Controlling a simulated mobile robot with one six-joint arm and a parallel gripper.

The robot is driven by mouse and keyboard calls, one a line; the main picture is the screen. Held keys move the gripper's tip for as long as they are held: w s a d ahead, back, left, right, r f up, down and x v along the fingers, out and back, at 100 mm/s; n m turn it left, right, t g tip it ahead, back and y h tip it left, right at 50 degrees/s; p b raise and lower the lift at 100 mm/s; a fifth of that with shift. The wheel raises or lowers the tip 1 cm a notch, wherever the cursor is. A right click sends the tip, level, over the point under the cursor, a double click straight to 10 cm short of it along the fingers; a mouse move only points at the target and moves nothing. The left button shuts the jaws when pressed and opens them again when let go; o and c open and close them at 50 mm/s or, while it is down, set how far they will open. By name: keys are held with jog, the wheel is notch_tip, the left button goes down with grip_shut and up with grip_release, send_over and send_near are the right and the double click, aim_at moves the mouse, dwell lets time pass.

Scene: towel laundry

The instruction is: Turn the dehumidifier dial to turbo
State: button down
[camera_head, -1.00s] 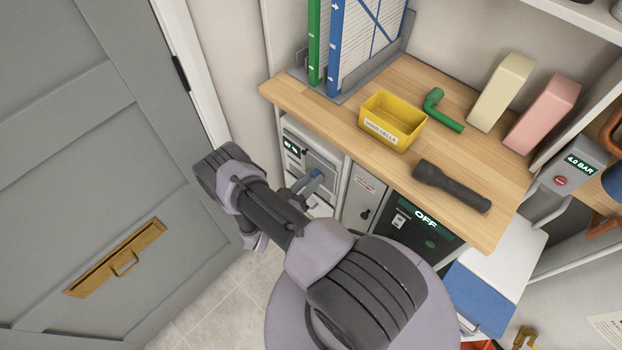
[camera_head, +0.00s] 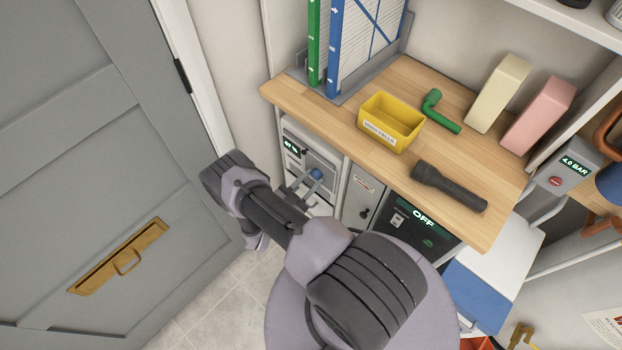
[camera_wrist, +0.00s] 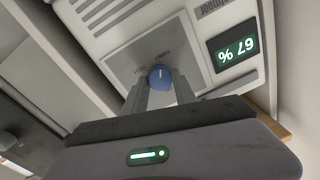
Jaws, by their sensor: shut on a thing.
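The dehumidifier (camera_head: 322,158) is a pale unit under the wooden worktop. Its lit display (camera_wrist: 236,52) reads 67 %. Its round blue dial (camera_wrist: 160,76) sits on a grey panel in the wrist view and has a light pointer mark. The dial also shows in the head view (camera_head: 316,174). My gripper (camera_wrist: 160,90) is shut on the dial, with one finger on each side of it. It also shows in the head view (camera_head: 310,181), reaching in from the lower left.
The worktop (camera_head: 320,122) above holds a yellow bin (camera_head: 391,122), a green elbow pipe (camera_head: 440,112) and a black flashlight (camera_head: 449,187). A dark unit (camera_head: 420,225) reading OFF stands to the right. A grey door (camera_head: 90,180) is at the left.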

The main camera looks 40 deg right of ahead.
jog(key=shift+m, duration=0.3)
jog(key=c, duration=1)
grip_release()
jog(key=shift+a, duration=0.1)
jog(key=s+a+p, duration=0.2)
jog(key=a, duration=1.5)
jog(key=shift+s+f, duration=0.15)
jog(key=shift+f, duration=0.15)
